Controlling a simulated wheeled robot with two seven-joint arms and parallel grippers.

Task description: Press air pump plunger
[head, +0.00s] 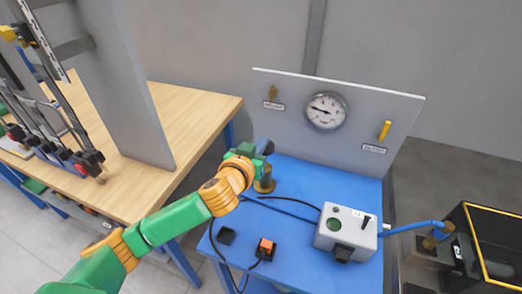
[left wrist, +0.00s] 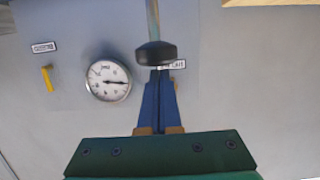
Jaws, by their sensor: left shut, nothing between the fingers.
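The air pump stands near the back left of the blue table (head: 300,178), with a brass base (head: 264,184) and a dark round knob on its plunger (head: 266,146). My left gripper (head: 258,158) is at the plunger, just beside the knob, and hides part of the pump. In the left wrist view, its blue fingers (left wrist: 158,82) are together with nothing between them. Their tips overlap the lower edge of the black knob (left wrist: 155,54); I cannot tell whether they touch it. A pale rod runs from the knob to the top edge. My right gripper is not in view.
A grey panel behind the pump carries a round gauge (head: 326,111) and a yellow valve handle (head: 384,130). A grey control box (head: 346,230), an orange switch (head: 266,247) and cables lie on the table. A wooden bench (head: 190,110) stands left.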

